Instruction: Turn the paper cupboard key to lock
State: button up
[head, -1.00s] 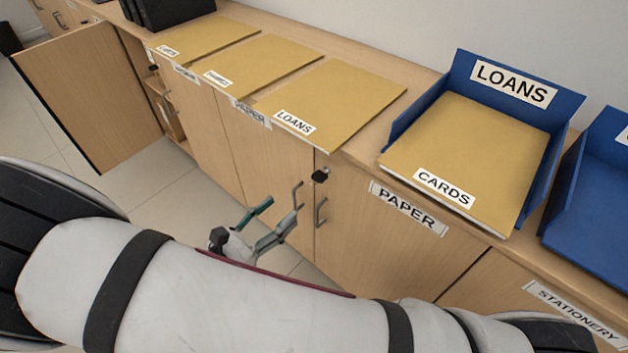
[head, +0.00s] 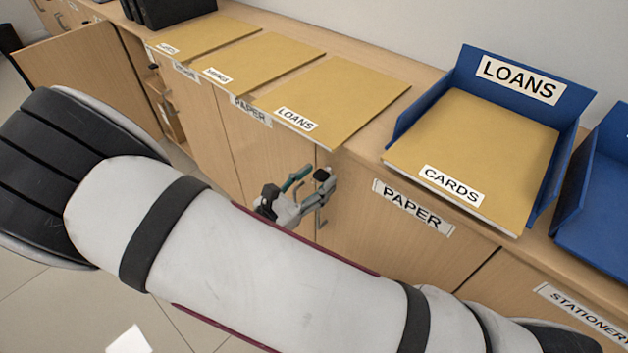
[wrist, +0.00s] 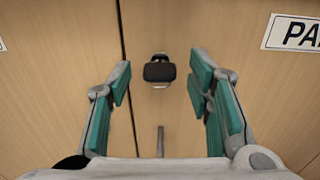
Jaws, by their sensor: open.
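The key (wrist: 160,71) has a dark, wide head and sits in a lock near the top of the paper cupboard door (head: 375,215). In the wrist view it lies ahead of and between the fingers. My gripper (wrist: 160,80) is open and empty, with teal pads on either side of the key and apart from it. In the head view my gripper (head: 309,178) is at the door's upper left edge, just below the counter, and the key shows as a dark piece by its tips. The PAPER label (head: 413,207) is to the right of the key.
A vertical door handle (wrist: 160,141) is below the key. A door seam (wrist: 126,90) runs left of it. Folders, including the LOANS folder (head: 335,103), and a blue tray (head: 568,135) stand on the counter above. A cupboard door (head: 80,70) stands open at far left.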

grip_shut()
jog(key=shift+n+p, duration=0.3)
jog(key=shift+p, duration=0.15)
jog(key=n+p, duration=0.3)
jog(key=shift+r+n+p, duration=0.1)
jog(key=shift+n+p, duration=0.2)
jog(key=shift+p, duration=0.1)
jog(key=n+p, duration=0.2)
jog(key=n, duration=0.2)
jog(key=shift+n+p, duration=0.3)
jog(key=n+p, duration=0.1)
jog(key=n, duration=0.3)
jog(key=n+p, duration=0.1)
jog(key=n, duration=0.4)
jog(key=shift+f, duration=0.2)
